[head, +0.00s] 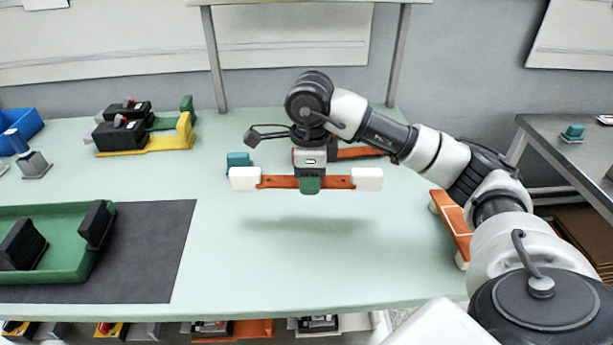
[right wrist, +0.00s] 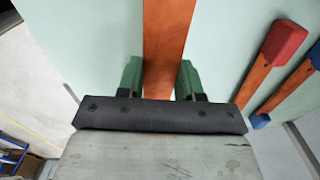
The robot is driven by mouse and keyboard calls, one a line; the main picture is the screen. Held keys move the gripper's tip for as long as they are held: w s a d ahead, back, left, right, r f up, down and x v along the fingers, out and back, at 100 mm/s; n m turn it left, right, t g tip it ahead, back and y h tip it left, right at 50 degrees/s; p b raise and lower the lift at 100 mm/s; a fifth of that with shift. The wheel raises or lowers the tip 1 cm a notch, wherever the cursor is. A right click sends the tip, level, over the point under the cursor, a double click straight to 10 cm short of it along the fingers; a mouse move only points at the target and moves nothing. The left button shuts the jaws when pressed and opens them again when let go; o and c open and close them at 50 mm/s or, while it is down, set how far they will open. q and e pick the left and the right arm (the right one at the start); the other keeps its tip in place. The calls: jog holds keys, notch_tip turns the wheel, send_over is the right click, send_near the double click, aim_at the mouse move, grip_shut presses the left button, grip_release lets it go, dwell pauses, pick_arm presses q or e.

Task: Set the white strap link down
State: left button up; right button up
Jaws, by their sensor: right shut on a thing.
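The white strap link (head: 277,182) is an orange-brown bar with a white block at each end, lying level across the head view. My right gripper (head: 309,185) is shut on the middle of the bar. The link is above the pale green bench top (head: 300,265), with a soft shadow below it and a gap between. In the right wrist view the bar (right wrist: 167,45) runs between the two green fingertips, and its ends are out of view. My left gripper is not in view.
Another orange bar (head: 357,152) lies behind my gripper, partly hidden, near a teal block (head: 238,161). A dark mat (head: 150,250) with a green tray (head: 60,212) is at left. The bench's front middle is clear.

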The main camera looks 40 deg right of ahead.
jog(key=s+a+r, duration=0.2)
jog(key=s+r, duration=0.1)
jog(key=s, duration=0.1)
jog(key=shift+s+a+r, duration=0.15)
jog(key=shift+s+a, duration=0.25)
